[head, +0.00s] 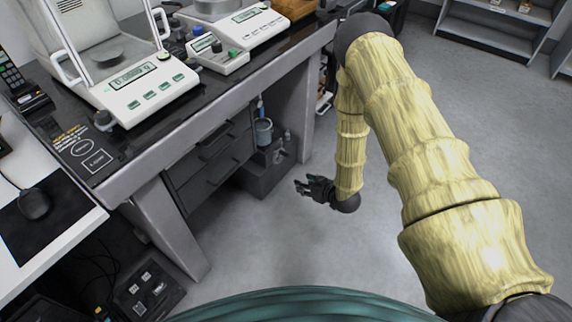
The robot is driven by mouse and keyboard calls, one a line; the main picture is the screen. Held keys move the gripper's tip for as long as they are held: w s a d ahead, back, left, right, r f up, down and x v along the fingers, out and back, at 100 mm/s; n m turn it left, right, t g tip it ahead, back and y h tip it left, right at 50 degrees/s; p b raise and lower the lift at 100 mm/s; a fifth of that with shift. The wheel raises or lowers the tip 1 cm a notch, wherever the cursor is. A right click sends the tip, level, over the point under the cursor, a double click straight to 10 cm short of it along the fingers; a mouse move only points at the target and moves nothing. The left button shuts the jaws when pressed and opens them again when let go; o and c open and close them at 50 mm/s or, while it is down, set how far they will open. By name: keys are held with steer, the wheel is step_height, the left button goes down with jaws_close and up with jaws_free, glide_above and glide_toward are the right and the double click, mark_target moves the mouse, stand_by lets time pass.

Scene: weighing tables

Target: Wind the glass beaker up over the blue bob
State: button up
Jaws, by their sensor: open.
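A small clear vessel that looks like the glass beaker (263,133) is under the bench, above a dark grey block. A thin blue thing, probably the blue bob (260,108), shows just above the beaker's rim. Whether its lower end is inside the beaker is too small to tell. A small upright part (286,136) stands to the right of the beaker; its shape is unclear. My gripper (301,186) is open and empty, low over the floor in front of the bench. Its fingers point left, and it is apart from the beaker, below and to the right.
The dark block (268,172) stands on the floor between the drawers (212,160) and a bench leg (308,110). The benchtop bears balances (140,90) and a small control box (217,56). The grey floor (270,245) around my gripper is clear.

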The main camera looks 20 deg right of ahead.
mark_target(286, 154)
steer(key=w+d+f+n+t+y+b, duration=0.25)
steer(key=w+f+y+b, duration=0.2)
steer(key=w+b, duration=0.45)
steer(key=w+d+f+n+t+y+b, duration=0.1)
steer(key=w+d+f+n+y+b, duration=0.3)
steer(key=w+b, duration=0.55)
steer(key=shift+h, duration=0.75)
steer(key=w+a+b, duration=0.1)
steer(key=a+b, duration=0.1)
steer(key=w+a+b, duration=0.3)
steer(key=a+b, duration=0.1)
steer(key=shift+w+a+f, duration=0.25)
steer(key=shift+w+f, duration=0.1)
steer(key=shift+f, duration=0.05)
steer(key=shift+w+a+r+b, duration=0.1)
steer(key=shift+w+a+b, duration=0.4)
steer(key=shift+w, duration=0.1)
steer(key=shift+d, duration=0.1)
jaws_close()
